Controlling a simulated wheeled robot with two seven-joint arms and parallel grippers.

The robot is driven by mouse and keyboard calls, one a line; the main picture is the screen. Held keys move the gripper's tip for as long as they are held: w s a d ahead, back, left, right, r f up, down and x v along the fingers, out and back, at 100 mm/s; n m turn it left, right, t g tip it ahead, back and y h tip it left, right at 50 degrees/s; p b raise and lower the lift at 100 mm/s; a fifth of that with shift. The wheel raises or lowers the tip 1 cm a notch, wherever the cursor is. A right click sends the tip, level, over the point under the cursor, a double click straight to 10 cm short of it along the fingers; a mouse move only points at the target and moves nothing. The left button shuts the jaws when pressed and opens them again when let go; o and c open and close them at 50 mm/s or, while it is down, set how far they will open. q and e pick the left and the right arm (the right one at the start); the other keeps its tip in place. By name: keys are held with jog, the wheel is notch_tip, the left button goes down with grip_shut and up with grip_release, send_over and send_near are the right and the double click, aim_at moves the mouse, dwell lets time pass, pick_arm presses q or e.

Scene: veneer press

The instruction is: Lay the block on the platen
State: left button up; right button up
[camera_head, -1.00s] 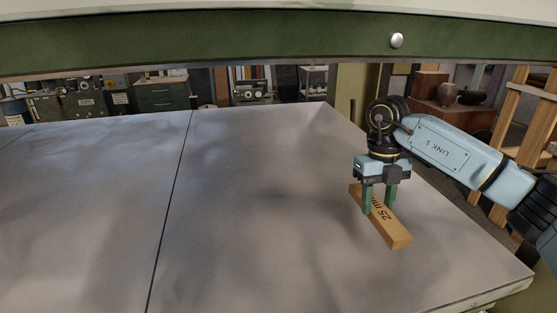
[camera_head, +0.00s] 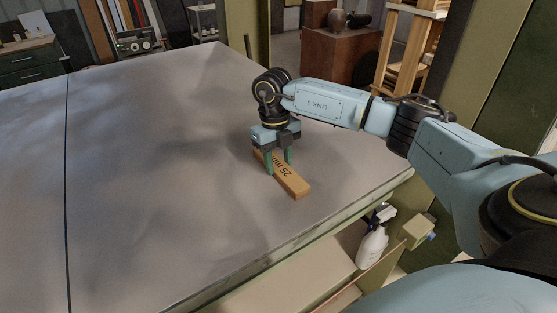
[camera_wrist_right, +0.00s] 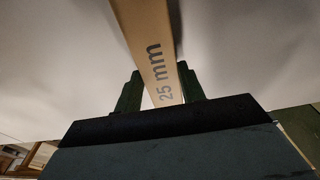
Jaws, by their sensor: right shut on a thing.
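The block (camera_head: 290,181) is a long wooden bar marked "25 mm". My right gripper (camera_head: 279,171) is shut on it, with one green finger on each side. In the right wrist view the block (camera_wrist_right: 148,45) runs away from between the two fingers (camera_wrist_right: 158,92). The platen (camera_head: 170,150) is the wide grey metal surface under the block. The block is over its right part, near the edge; I cannot tell whether it touches the surface. My left gripper is not in view.
A dark seam (camera_head: 67,170) crosses the platen. A white spray bottle (camera_head: 371,247) stands on a shelf below the platen's right edge. A wooden rack (camera_head: 412,50) and a brown cabinet (camera_head: 338,55) stand behind. The platen around the block is clear.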

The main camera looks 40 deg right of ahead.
aim_at(275, 162)
jog(key=o, duration=1.1)
jog(key=shift+f, duration=0.1)
jog(key=shift+o, duration=0.2)
notch_tip(275, 162, up, 12)
jog(key=w, duration=0.1)
jog(key=shift+w, duration=0.2)
